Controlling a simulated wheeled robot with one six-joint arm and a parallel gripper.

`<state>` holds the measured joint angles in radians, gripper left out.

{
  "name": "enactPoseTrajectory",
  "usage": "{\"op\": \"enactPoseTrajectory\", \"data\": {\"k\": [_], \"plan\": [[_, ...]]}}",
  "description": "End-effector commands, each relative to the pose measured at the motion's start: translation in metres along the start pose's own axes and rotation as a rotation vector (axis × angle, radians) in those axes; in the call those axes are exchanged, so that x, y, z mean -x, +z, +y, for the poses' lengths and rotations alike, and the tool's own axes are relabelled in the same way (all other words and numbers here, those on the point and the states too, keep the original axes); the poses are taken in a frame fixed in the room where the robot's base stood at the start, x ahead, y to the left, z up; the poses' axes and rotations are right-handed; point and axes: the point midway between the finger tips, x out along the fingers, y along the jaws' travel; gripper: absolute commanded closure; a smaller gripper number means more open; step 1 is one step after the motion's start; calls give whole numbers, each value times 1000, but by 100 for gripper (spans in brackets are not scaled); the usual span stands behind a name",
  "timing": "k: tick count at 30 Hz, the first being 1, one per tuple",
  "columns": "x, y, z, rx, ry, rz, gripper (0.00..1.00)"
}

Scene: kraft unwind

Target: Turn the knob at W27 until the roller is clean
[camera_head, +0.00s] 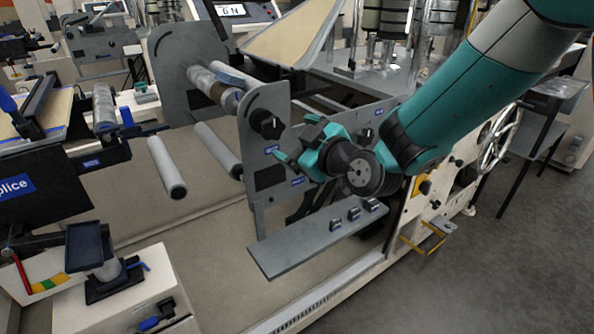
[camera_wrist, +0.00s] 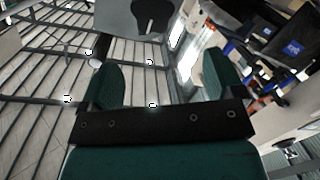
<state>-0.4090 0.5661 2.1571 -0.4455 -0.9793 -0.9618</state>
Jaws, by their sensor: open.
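A black knob (camera_head: 268,125) sits on the grey side plate (camera_head: 263,175), with a small blue label (camera_head: 271,150) below it that is too small to read surely. In the wrist view a black knob (camera_wrist: 150,14) with a white pointer line shows at the top edge, on a grey plate, beyond my fingers. Behind the plate is a roller (camera_head: 212,85) with grey, brown and blue patches on its surface. My gripper (camera_head: 296,138) is open and empty, just right of the knob and apart from it. Its two teal fingers (camera_wrist: 162,75) are spread in the wrist view.
Another dark knob (camera_head: 366,135) is on a panel behind my gripper. A grey shelf (camera_head: 300,245) with several small black blocks juts out below. Bare grey rollers (camera_head: 167,168) lie to the left. A handwheel (camera_head: 498,138) is at right. The floor at lower right is clear.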

Motion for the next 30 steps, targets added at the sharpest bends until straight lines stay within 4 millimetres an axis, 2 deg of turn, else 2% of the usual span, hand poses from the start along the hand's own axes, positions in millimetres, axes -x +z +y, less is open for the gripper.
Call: {"op": "enactPoseTrajectory", "data": {"k": [1, 4, 14, 30], "plan": [[-8, 13, -7, 31, 34, 22, 13], [-14, 20, -7, 78, 92, 54, 13], [-36, 13, 2, 99, 119, 67, 13], [-104, 14, 5, 98, 119, 70, 13]]}}
